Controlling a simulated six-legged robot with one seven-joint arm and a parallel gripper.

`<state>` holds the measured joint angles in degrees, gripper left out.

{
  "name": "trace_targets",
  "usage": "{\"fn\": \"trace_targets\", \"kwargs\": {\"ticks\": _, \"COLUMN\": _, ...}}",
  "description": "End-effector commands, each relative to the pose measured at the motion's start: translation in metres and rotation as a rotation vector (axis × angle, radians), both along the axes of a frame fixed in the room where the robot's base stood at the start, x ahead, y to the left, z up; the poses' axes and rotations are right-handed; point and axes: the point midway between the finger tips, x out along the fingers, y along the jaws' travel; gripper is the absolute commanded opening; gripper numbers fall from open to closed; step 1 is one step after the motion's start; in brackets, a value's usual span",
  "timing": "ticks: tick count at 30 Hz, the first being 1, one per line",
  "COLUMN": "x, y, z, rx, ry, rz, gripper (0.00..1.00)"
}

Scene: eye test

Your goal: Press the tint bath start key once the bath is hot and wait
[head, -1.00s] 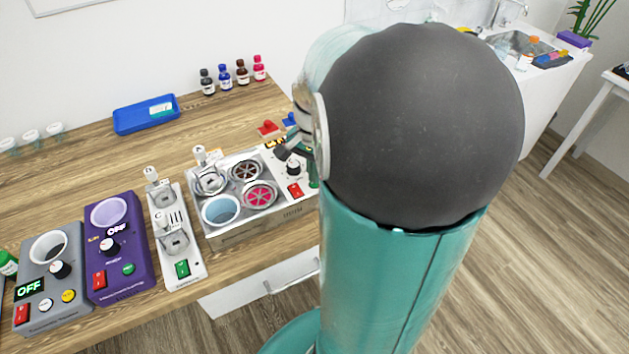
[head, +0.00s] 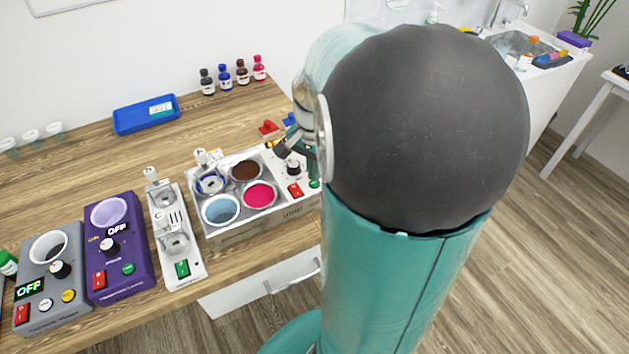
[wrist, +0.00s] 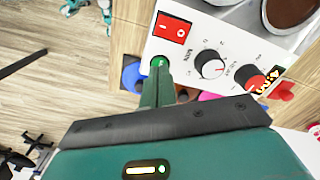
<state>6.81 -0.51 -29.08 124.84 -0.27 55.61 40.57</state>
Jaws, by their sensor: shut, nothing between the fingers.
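The tint bath (head: 255,227) is a silver unit on the wooden bench with several round wells of coloured liquid: light blue, pink, brown and dark blue. Its white control panel (wrist: 190,50) shows in the wrist view with a red switch (wrist: 174,26), a black-and-white knob (wrist: 211,66) and an orange display (wrist: 270,78) I cannot read fully. A round green key (wrist: 158,62) sits at the panel's corner. My gripper (wrist: 159,78) is shut and empty, its fingertips at the green key. I cannot tell whether they touch it.
Left of the bath stand a white device (head: 172,240), a purple heater (head: 125,265) and a grey unit (head: 55,300) reading OFF. A blue tray (head: 135,122) and several dye bottles (head: 225,78) stand behind. A blue thing (wrist: 132,77) lies beside the panel.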

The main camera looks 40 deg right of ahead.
Motion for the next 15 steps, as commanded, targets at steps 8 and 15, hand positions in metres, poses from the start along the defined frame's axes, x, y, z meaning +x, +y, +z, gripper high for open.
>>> {"fn": "trace_targets", "kwargs": {"ticks": 8, "x": 0.0, "y": 0.0, "z": 0.021, "rx": -0.001, "ry": -0.001, "rz": -0.002, "gripper": 0.0}}
{"fn": "trace_targets", "kwargs": {"ticks": 15, "x": 0.0, "y": 0.0, "z": 0.038, "rx": -0.001, "ry": -0.001, "rz": -0.001, "gripper": 0.0}}
